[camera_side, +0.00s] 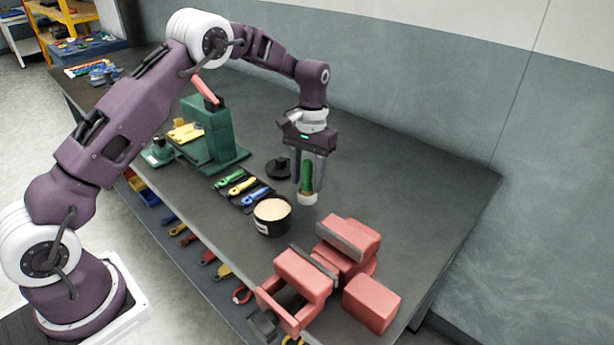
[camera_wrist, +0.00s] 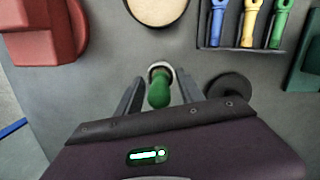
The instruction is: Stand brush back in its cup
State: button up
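The brush (camera_side: 307,175) has a green handle and stands upright, with a brown band and a wider white part at its lower end. The wrist view shows its rounded green handle (camera_wrist: 159,92) from above. I cannot tell whether the white part is bristles or a small cup, or whether it touches the table. My gripper (camera_side: 308,180) points down with one finger on each side of the handle. In the wrist view, gaps show between the fingers and the handle, so it looks open. A black round cup (camera_side: 271,226) with a pale top stands nearby at lower left.
A black disc with a knob (camera_side: 279,170) lies behind the brush. A dark tray (camera_side: 238,189) holds blue, yellow and green tools. A red vise (camera_side: 305,275) and red block (camera_side: 371,303) stand in front; a green press (camera_side: 207,140) stands behind. The table's right side is clear.

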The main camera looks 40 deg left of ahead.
jog(key=shift+r, duration=0.15)
notch_tip(320, 180, up, 12)
jog(key=w, duration=0.1)
jog(key=shift+w+a, duration=0.15)
jog(key=s+d+r+m+t, duration=0.1)
jog(key=s+d+r+t, duration=0.25)
jog(key=s+r, duration=1.25)
jog(key=s+f+t, duration=0.1)
jog(key=s+f, duration=0.2)
jog(key=s, duration=0.6)
jog(key=s+f+m+t, duration=0.1)
jog(key=s+f, duration=0.3)
jog(key=s, duration=0.6)
jog(key=shift+d+f+m+t, duration=0.25)
jog(key=shift+d+t, duration=0.2)
jog(key=shift+t, duration=0.3)
